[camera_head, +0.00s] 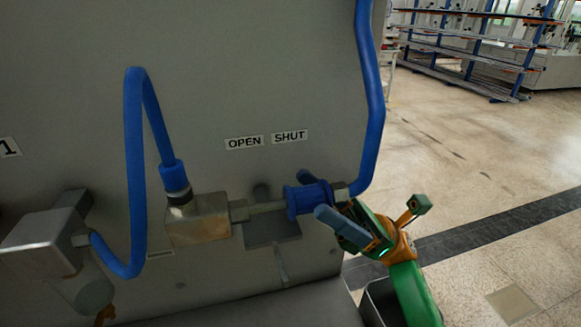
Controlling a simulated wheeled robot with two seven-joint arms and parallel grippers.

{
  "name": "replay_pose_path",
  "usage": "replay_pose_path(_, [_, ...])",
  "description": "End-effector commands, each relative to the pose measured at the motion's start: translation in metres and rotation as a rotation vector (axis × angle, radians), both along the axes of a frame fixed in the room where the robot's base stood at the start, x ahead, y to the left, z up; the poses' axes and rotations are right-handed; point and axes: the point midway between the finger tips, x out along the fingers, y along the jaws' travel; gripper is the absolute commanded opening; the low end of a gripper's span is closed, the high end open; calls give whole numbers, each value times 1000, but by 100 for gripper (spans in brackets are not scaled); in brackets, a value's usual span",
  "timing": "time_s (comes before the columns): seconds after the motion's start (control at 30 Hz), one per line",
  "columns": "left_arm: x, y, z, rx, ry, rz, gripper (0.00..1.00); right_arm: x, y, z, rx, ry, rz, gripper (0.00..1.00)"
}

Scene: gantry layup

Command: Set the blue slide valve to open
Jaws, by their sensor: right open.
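The blue slide valve (309,198) is a spool-shaped blue sleeve on a metal rod, at the right end of the rod and below the SHUT label (290,137). The OPEN label (244,142) is to the left of it. My right gripper (311,194) comes in from the lower right. It is open, with one blue-grey finger in front of the sleeve and the other behind and above it. I cannot tell whether the fingers touch the sleeve. My left gripper does not show.
A grey panel (230,60) stands behind the valve. A metal block (197,218) holds the rod's left end. A blue hose (134,170) loops at the left, and a blue pipe (372,90) rises at the right. Open floor (470,160) and shelves (470,50) lie beyond.

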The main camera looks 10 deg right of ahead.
Motion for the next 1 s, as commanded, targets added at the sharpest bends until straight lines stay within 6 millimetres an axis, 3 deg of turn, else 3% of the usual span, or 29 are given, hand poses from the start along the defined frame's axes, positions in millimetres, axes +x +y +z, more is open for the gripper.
replay_pose_path(0.03, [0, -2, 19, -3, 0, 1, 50, -1, 7, 18, 2, 0, 1, 70])
replay_pose_path(0.13, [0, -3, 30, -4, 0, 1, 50, -1, 19, 28, 1, 0, 1, 70])
replay_pose_path(0.47, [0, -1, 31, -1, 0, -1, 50, -1, 26, 27, 1, 1, -1, 70])
replay_pose_path(0.73, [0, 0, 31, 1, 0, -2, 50, -1, 26, 27, 0, 1, -1, 0])
replay_pose_path(1.0, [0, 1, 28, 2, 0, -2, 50, -1, 29, 26, 0, 1, 1, 0])
